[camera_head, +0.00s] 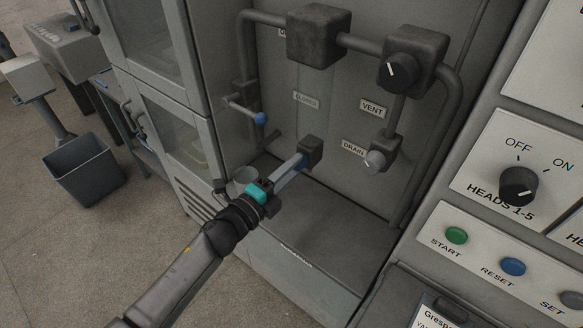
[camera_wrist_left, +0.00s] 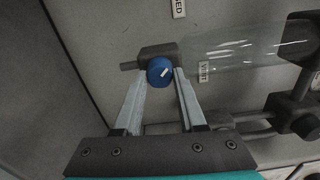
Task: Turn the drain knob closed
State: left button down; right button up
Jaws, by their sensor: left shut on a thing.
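My left gripper (camera_head: 302,162) reaches from the lower left to a small dark valve block (camera_head: 312,149) on the back panel. In the left wrist view its fingertips (camera_wrist_left: 161,73) are shut on a round blue knob (camera_wrist_left: 160,70) with a white pointer mark. The fingers mostly hide this knob in the head view. The DRAIN label (camera_head: 354,150) is to the right of the gripped knob, directly beside a grey knob (camera_head: 375,161) on another valve block. I cannot tell from the labels alone which knob it names. My right gripper is not in view.
A black knob (camera_head: 398,69) with a VENT label (camera_head: 372,107) is above right. Dark pipes frame the panel. A blue-tipped lever (camera_head: 260,118) projects left of my gripper. A button panel (camera_head: 480,250) stands at the right. A bin (camera_head: 85,177) is on the floor at far left.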

pick_arm(q)
jog(key=shift+c, duration=2.4)
grip_release()
jog(key=v, duration=1.5)
jog(key=shift+b, duration=0.4)
jog(key=shift+s+a, duration=0.1)
